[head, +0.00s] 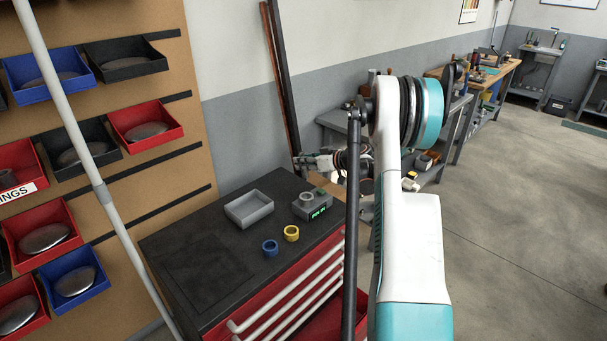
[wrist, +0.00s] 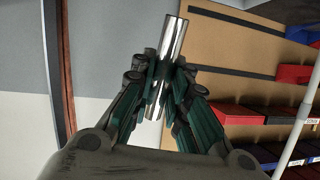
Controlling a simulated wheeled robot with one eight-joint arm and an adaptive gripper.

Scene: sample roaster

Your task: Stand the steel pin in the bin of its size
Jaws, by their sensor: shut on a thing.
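The steel pin (wrist: 174,38) is a shiny plain cylinder. In the wrist view it sticks out beyond the fingertips of my gripper (wrist: 161,78), which is shut on it. Its lower end shows between the fingers. In the head view my gripper is small and partly hidden behind my arm, and I cannot make out the pin there. Red, blue and black bins hang on a brown board at the left, among them a red bin (head: 146,113), a blue bin (head: 75,60) and a black bin (head: 108,172). Several show grey rounded shapes inside. My gripper is well apart from them.
A red tool cabinet with a black top (head: 190,235) stands below. On it are a grey tray (head: 250,220), a blue ring (head: 270,252), a yellow ring (head: 291,239) and a device with a green display (head: 318,213). A pale pole (head: 80,130) crosses before the bins.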

